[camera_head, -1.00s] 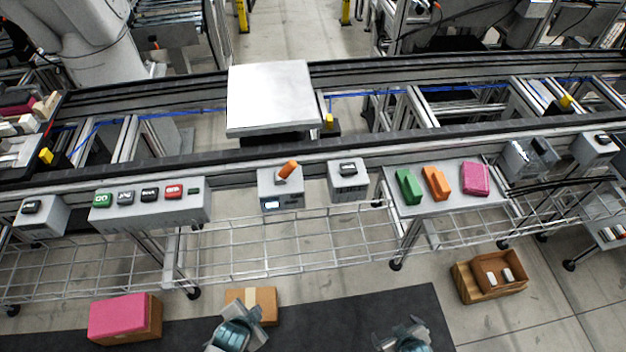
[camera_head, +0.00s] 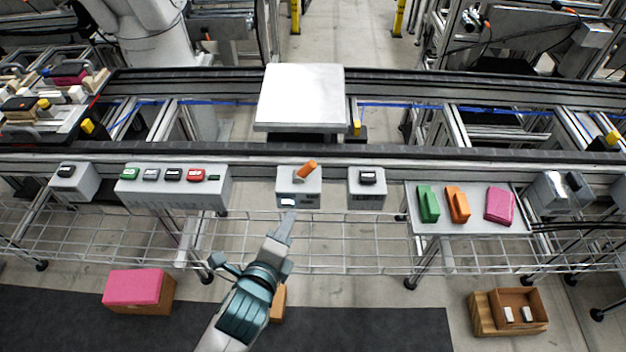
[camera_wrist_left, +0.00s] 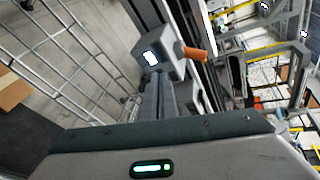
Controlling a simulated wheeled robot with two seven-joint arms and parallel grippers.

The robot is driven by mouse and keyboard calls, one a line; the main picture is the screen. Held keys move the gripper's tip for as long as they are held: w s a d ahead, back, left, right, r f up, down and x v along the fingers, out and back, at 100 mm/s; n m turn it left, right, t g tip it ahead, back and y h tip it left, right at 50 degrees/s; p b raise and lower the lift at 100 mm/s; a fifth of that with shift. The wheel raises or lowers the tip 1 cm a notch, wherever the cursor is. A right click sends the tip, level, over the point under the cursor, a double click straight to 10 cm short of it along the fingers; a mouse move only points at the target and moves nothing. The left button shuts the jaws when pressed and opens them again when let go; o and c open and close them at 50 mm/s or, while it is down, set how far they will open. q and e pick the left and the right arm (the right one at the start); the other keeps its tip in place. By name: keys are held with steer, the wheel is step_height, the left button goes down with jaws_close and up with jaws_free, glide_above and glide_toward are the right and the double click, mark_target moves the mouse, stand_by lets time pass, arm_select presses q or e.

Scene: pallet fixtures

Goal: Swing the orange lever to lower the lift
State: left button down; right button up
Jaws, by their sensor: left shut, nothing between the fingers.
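The orange lever (camera_head: 307,168) sits on top of a small grey control box (camera_head: 297,188) at the front rail, tilted to the right in the head view. The lever also shows in the left wrist view (camera_wrist_left: 194,54), on its box (camera_wrist_left: 152,48). The white lift plate (camera_head: 301,96) stands raised above the conveyor behind the box. My left gripper (camera_head: 290,216) is shut and empty, its tip just below and in front of the control box in the head view, apart from the lever. My right gripper is not in view.
A button panel (camera_head: 172,184) stands left of the lever box, and another small grey box (camera_head: 367,186) stands right of it. A tray (camera_head: 430,228) carries green, orange and pink blocks farther right. A wire rack (camera_head: 340,241) runs below.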

mark_target(315, 189)
arm_select(q)
steer(key=d+r+m, duration=0.1)
steer(key=d+r+m+t, duration=0.1)
steer(key=r, duration=0.1)
steer(key=d+r+m+h, duration=0.1)
steer(key=r+m, duration=0.1)
steer(key=shift+w+t, duration=0.3)
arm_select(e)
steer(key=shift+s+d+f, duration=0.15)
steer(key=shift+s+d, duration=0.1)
arm_select(q)
steer(key=shift+d, duration=0.1)
steer(key=shift+p+x, duration=0.95)
steer(key=shift+x, duration=4.05)
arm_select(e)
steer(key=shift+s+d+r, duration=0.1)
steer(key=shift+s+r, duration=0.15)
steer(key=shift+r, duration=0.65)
arm_select(q)
steer(key=shift+w, duration=0.1)
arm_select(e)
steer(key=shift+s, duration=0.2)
arm_select(q)
steer(key=shift+r+n, duration=0.1)
steer(key=shift+n, duration=0.2)
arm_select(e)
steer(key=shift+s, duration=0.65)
